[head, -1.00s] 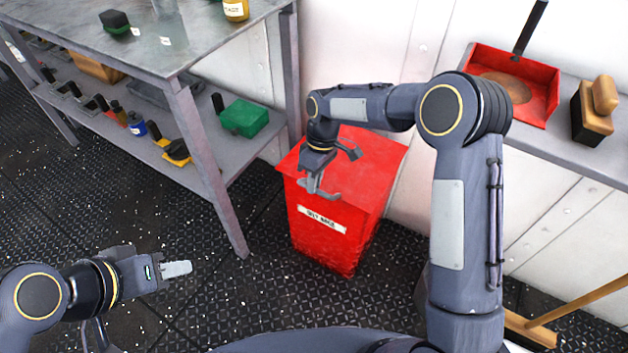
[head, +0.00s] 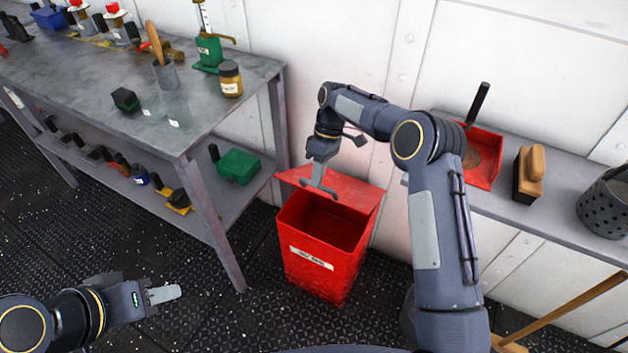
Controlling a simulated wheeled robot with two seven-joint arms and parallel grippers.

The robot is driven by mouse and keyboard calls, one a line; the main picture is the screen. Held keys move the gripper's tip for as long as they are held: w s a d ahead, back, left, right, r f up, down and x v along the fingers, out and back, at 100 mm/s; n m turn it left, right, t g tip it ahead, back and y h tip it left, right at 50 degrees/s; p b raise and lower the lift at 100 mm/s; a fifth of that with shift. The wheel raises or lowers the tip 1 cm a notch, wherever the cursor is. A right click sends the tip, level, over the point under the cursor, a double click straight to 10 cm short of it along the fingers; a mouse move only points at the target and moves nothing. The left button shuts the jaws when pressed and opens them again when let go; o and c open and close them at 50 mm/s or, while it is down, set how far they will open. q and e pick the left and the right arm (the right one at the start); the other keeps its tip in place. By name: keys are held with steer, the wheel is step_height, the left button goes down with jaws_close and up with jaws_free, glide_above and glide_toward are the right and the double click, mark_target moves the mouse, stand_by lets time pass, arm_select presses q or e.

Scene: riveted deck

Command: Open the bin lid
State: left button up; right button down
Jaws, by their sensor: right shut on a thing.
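The red bin (head: 318,272) stands on the floor with a white label on its front and its dark inside in view. Its red lid (head: 358,194) is raised at the back, tilted up toward the wall. My left gripper (head: 168,293) is low at the left, over the floor and apart from the bin. Its fingers show edge-on, so I cannot tell whether they are parted.
A metal workbench (head: 130,85) with bottles and tools stands to the left of the bin, its leg (head: 215,225) close by. At the right, a shelf (head: 540,225) holds a red dustpan (head: 487,165), a brush (head: 530,172) and a perforated bucket (head: 606,202). A wooden handle (head: 565,310) slants at lower right.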

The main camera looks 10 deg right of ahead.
steer(key=shift+w+d+f, duration=0.15)
steer(key=shift+w+d, duration=0.3)
steer(key=shift+d, duration=0.1)
steer(key=c, duration=1.8)
jaws_free()
steer(key=shift+c, duration=0.2)
steer(key=o, duration=0.4)
steer(key=shift+w+f, duration=0.15)
steer(key=shift+r, duration=0.3)
steer(key=p+v, duration=0.1)
steer(key=v, duration=0.6)
steer(key=shift+r, duration=0.2)
